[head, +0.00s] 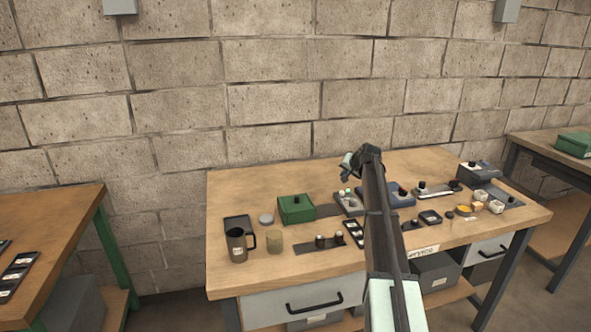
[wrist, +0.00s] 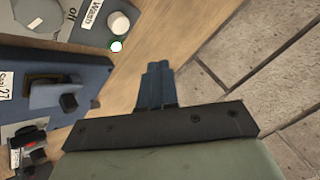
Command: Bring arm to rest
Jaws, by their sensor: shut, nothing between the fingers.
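My arm reaches up from the bottom of the head view over the middle of the service table (head: 232,190). Its end bends to the left near the table's back edge, with my gripper (head: 347,165) small and dark there. In the wrist view my gripper (wrist: 158,68) has its two fingers together, with nothing between them. The fingers are above the wooden tabletop near its back edge, apart from the blue box (wrist: 60,75) at the left. The blue box also shows in the head view (head: 401,194), partly behind my arm.
A grey panel with a knob (wrist: 118,24) labelled "Wash" is near the fingers. On the table stand a green box (head: 296,208), a dark mug (head: 237,245) and several small items at the right. The block wall (head: 270,100) rises behind the table.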

